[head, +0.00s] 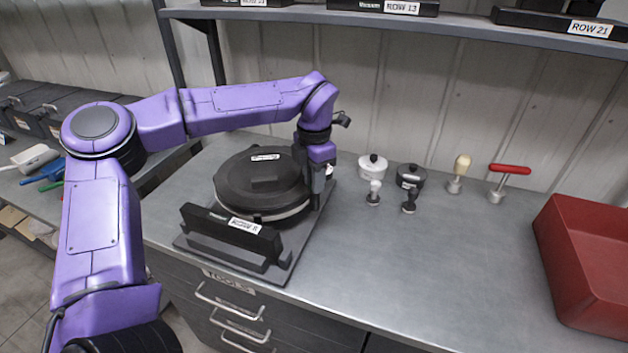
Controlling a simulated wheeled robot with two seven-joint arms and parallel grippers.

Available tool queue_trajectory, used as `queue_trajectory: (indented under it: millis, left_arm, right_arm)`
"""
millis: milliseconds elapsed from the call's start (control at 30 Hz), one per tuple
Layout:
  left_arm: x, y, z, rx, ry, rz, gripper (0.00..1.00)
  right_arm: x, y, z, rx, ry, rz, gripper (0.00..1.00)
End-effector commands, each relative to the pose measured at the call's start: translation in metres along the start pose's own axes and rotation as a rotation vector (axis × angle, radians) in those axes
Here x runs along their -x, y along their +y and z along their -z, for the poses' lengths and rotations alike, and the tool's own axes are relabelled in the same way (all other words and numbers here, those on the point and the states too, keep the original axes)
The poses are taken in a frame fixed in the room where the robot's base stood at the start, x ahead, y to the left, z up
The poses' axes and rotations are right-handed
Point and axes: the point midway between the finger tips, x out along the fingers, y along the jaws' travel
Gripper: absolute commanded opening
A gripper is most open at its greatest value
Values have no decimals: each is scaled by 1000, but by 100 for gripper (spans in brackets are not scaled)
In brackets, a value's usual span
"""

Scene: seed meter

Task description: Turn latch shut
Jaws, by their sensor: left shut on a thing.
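The seed meter (264,184) is a round black housing with a lid on a grey base plate (294,248) on the bench. The lid lies flat on the housing and has a small label on top. My left gripper (318,199) points down at the right side of the housing. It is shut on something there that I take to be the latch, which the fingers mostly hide. I cannot tell the latch's angle. My right gripper is not in view.
A black bar with a label (231,233) stands in front of the housing. A red bin (585,265) is at far right. The front bench is clear.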

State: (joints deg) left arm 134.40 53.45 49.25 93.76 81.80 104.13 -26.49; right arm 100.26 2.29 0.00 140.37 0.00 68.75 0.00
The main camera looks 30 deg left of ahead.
Motion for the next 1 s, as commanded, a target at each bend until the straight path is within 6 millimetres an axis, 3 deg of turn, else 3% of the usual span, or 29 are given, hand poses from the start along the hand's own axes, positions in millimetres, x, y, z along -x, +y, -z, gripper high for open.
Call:
queue_trajectory:
  millis: [500,1000]
  left_arm:
    - [-2,1,0,397,-2,-2,0]
    - [0,1,0,516,-2,-2,0]
  right_arm:
    - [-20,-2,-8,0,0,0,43]
    - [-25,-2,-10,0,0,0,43]
